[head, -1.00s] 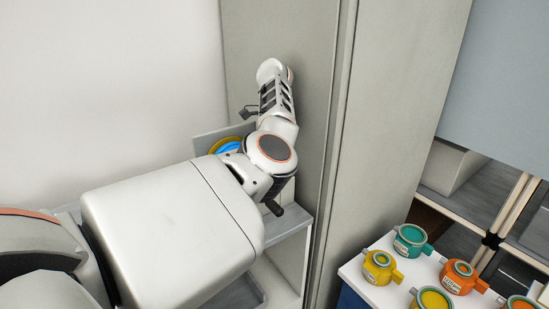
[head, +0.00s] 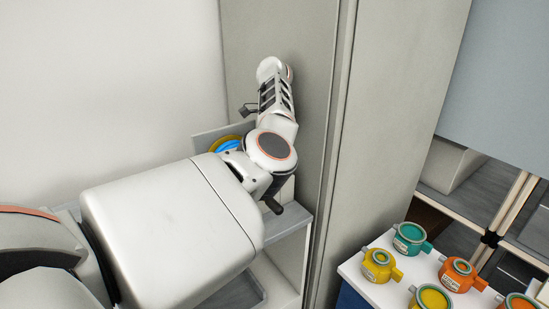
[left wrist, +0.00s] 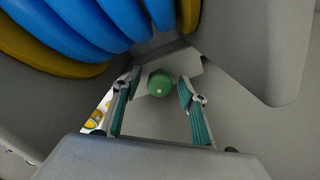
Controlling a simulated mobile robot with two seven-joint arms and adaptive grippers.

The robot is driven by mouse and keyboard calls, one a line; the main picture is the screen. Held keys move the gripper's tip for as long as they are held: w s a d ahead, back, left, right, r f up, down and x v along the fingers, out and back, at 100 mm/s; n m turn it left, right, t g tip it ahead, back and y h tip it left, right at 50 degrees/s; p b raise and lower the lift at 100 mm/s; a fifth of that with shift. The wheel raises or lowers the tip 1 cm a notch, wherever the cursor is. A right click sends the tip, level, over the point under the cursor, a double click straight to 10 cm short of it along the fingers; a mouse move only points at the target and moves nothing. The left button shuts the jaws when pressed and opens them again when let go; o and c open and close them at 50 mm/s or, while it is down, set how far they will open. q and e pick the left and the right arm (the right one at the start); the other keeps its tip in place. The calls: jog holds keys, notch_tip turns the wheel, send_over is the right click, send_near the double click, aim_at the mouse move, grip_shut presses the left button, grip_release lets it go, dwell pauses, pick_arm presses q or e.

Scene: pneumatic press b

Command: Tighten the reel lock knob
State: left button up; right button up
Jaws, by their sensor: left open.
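The reel lock knob is a small round green knob (left wrist: 160,82) near the middle of the left wrist view. My left gripper (left wrist: 159,86) is open, with one finger on each side of the knob. Gaps show between the fingers and the knob, and I cannot tell how far the tips reach past it. The hose reel, with blue hose coils (left wrist: 95,22) and yellow rims, fills the top of that view. In the head view, part of the reel (head: 230,145) shows behind my left arm, which hides the knob and the fingers. My right gripper is not in view.
The reel stands against a grey panel and beside a tall grey cabinet (head: 395,110). A light shelf unit (head: 290,255) is below my arm. At lower right, a white-topped table holds several teal, yellow and orange fittings, including a teal one (head: 411,238). Shelving stands behind it.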

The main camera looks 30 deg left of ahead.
pick_arm(q)
notch_tip(320, 180, up, 12)
dwell(0.5)
